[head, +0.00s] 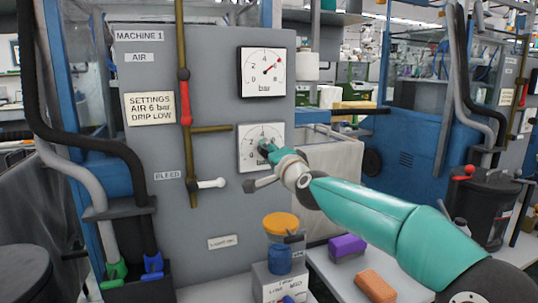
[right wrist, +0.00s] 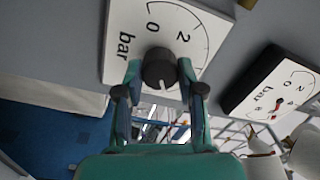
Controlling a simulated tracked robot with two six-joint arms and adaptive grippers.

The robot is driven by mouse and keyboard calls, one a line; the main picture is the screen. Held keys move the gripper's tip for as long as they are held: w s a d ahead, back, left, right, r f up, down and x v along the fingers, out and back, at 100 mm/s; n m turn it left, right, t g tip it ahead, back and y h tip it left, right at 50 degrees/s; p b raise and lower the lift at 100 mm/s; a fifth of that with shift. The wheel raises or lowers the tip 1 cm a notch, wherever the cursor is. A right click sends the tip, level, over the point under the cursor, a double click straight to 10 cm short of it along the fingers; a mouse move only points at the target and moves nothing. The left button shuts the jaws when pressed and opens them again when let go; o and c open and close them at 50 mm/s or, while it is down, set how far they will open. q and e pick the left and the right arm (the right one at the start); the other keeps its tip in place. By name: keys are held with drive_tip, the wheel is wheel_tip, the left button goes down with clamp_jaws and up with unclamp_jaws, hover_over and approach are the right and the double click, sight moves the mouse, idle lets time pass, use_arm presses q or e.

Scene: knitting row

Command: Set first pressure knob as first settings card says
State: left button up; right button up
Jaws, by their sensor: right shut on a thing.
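The settings card (head: 150,108) on the grey panel reads AIR 6 bar, DRIP LOW, beneath the labels MACHINE 1 and AIR. The black round pressure knob (right wrist: 158,66) sits on a white bar dial (right wrist: 205,35), the lower dial (head: 246,160) in the head view. My right gripper (head: 270,150) is shut on the knob, a fingertip on each side in the right wrist view (right wrist: 160,80). The knob's white mark points down there, away from the 0 and 2. My fingers hide the higher numbers. My left gripper is not in view.
A gauge (head: 264,85) above the dial has its red-tipped needle pointing up and right. A brass pipe (head: 190,150) with a red lever (head: 185,103) and a white bleed lever (head: 212,184) stand left of the dial. Purple (head: 346,246) and orange (head: 375,285) blocks lie below my arm.

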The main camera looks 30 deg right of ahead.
drive_tip(key=shift+d+f, duration=0.1)
drive_tip(key=shift+f, duration=0.05)
drive_tip(key=o, duration=1.2)
drive_tip(key=shift+c, duration=0.2)
drive_tip(key=v, duration=1.2)
